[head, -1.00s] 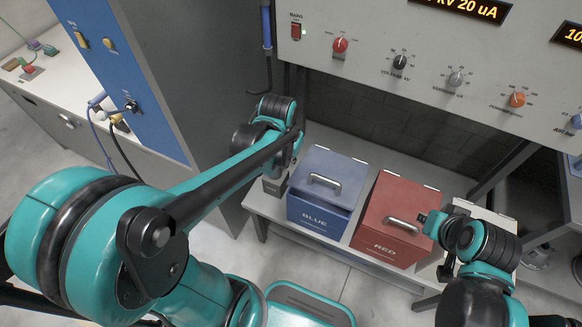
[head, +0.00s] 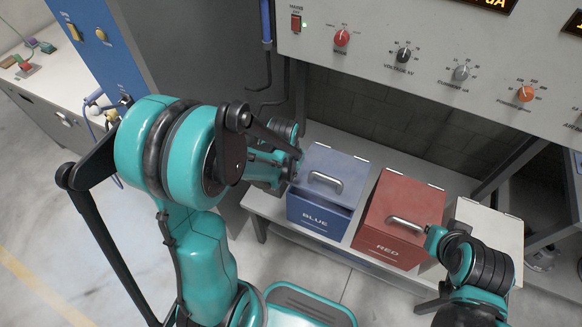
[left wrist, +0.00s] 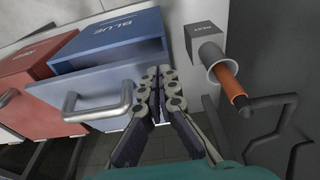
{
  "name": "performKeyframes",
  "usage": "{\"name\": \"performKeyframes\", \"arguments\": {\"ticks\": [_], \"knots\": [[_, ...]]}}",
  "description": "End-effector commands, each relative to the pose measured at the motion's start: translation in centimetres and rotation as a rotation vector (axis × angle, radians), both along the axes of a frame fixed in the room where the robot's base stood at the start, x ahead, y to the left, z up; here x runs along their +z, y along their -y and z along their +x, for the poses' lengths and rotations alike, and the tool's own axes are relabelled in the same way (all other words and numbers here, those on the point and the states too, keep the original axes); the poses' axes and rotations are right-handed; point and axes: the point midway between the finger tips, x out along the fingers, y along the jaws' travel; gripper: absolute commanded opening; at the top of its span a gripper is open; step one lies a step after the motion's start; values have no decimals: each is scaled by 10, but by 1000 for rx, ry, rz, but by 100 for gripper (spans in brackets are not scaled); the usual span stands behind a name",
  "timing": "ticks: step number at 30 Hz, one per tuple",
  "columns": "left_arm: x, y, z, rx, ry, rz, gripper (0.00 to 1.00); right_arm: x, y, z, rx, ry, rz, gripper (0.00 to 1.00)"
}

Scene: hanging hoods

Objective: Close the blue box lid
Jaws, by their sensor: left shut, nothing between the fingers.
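The blue box (head: 318,216) stands on the low shelf, labelled BLUE. Its lid (head: 345,170), with a metal bar handle (head: 325,181), is slightly raised at the front. The left wrist view shows a dark gap between the lid (left wrist: 90,88) and the box body (left wrist: 108,38). My left gripper (head: 297,163) is beside the lid's left side in the head view. In the left wrist view its shut, empty fingers (left wrist: 156,82) overlap the lid's edge, right of the handle; contact is unclear. My right gripper (head: 432,242) is by the red box, its fingers indistinct.
A red box (head: 392,250) stands right of the blue box, and a white box (head: 485,228) is beyond it. A grey holder (left wrist: 203,42) with an orange-and-black probe (left wrist: 232,88) is beside the blue box. The control panel (head: 430,60) overhangs the shelf.

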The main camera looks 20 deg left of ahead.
Motion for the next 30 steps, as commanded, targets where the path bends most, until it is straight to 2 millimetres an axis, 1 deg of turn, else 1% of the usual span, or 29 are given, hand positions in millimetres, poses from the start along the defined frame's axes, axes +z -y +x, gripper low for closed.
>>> {"name": "performKeyframes", "arguments": {"ticks": [1,4,16,19,23,30], "knots": [[-7,0,-1,0,0,0,0,-4,0,0,0,0,0,0],[-12,0,-3,0,0,0,0,-6,0,0,0,0,0,0],[-14,0,-4,0,0,0,0,-6,0,0,0,0,0,0],[-18,0,-5,0,0,0,0,-9,0,0,0,0,0,0],[-32,0,-9,0,0,0,0,-23,0,0,0,0,0,0],[-73,-1,-18,1,0,0,0,-60,0,0,0,0,0,0]]}}
